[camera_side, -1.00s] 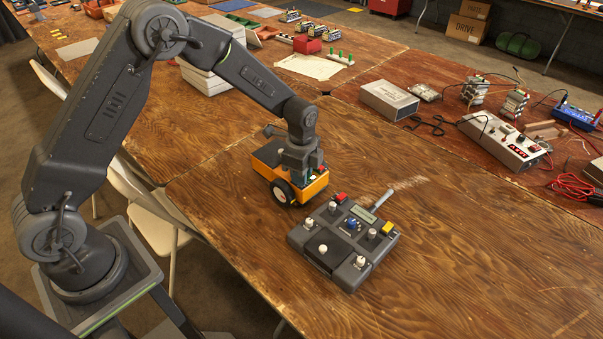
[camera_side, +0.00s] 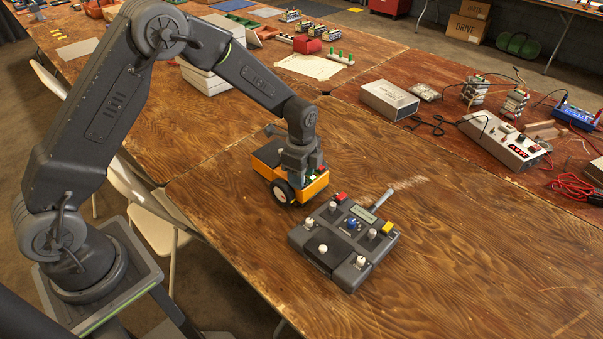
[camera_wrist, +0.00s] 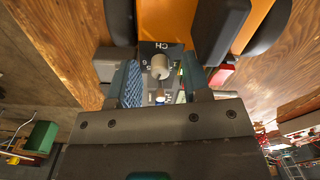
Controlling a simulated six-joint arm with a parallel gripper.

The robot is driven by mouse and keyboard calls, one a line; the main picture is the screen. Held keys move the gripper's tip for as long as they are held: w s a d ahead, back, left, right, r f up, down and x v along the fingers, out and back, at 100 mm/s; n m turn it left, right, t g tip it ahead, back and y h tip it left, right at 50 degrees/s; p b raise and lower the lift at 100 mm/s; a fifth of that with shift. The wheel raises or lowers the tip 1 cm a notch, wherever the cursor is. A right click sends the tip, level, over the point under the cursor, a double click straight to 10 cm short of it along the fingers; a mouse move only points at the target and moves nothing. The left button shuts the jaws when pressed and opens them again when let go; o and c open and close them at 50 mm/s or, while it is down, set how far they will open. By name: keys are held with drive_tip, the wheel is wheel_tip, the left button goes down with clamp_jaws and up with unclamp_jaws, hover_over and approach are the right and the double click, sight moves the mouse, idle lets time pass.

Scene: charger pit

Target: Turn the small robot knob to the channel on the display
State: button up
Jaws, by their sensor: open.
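The small robot (camera_side: 314,187) is an orange box with black wheels, standing on the wooden table. Its knob (camera_wrist: 160,66) is a pale cylinder on a dark panel (camera_wrist: 152,49) marked CH in the wrist view. My gripper (camera_wrist: 161,78) is open, with one finger on each side of the knob; I cannot tell whether either finger touches it. In the side view my gripper (camera_side: 306,166) is low over the small robot and hides the knob. The dark control box with the display (camera_side: 362,214) lies to the right; its reading is too small to make out.
The control box (camera_side: 318,247) carries several knobs, red and yellow buttons and a metal stub at its back. A grey box (camera_side: 389,100) and a white power unit (camera_side: 500,139) with cables stand at the back right. The table right of the control box is clear.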

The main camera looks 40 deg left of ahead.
drive_tip(key=shift+r, duration=0.1)
wheel_tip(320, 180, up, 14)
drive_tip(key=shift+f, duration=0.2)
idle(0.4)
drive_tip(key=s+a+r+n+t, duration=0.1)
drive_tip(key=s+r+n+t, duration=0.2)
drive_tip(key=s+r+n, duration=0.65)
drive_tip(key=s+r+n+t, duration=0.2)
drive_tip(key=s+n, duration=0.3)
drive_tip(key=s, duration=1.2)
drive_tip(key=shift+a+t, duration=0.3)
drive_tip(key=shift+a, duration=0.05)
